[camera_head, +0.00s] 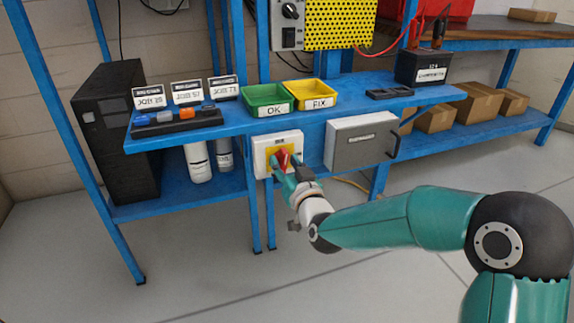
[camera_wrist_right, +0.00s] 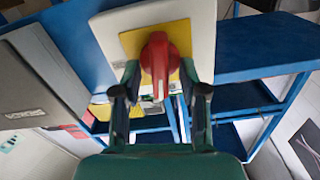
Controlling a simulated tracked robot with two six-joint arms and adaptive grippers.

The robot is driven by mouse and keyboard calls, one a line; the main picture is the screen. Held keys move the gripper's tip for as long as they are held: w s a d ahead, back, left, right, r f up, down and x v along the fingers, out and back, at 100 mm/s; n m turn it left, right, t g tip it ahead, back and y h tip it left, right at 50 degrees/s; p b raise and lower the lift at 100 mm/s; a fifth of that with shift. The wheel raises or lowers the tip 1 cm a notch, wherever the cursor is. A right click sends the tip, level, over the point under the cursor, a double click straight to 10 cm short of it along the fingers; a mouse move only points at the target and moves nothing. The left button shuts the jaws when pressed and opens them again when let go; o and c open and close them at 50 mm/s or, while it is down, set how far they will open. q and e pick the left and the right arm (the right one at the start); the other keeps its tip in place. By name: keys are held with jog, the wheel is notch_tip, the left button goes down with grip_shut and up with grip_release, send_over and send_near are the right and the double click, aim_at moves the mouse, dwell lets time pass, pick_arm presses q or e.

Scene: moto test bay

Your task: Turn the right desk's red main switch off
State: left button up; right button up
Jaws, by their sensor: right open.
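The red main switch (camera_head: 283,159) is a rotary knob on a yellow plate in a pale box (camera_head: 261,160), mounted under the front edge of the blue desk (camera_head: 235,122). My right gripper (camera_head: 286,173) is at the knob, its arm coming in from the right. In the right wrist view the red knob (camera_wrist_right: 160,62) stands between the two fingers of the open gripper (camera_wrist_right: 158,80), one on each side. I cannot tell whether the fingers touch it. My left gripper is not in view.
A grey box with a handle (camera_head: 361,144) hangs right of the switch box. Green (camera_head: 267,98) and yellow (camera_head: 310,94) bins stand on the desk above. A black cabinet (camera_head: 115,135) stands at left. The floor in front is clear.

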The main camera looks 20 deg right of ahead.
jog(key=shift+c, duration=0.2)
jog(key=shift+r, duration=0.1)
grip_shut()
jog(key=shift+n+b, duration=0.5)
jog(key=shift+b, duration=0.05)
jog(key=shift+a+n, duration=0.1)
jog(key=shift+n, duration=0.4)
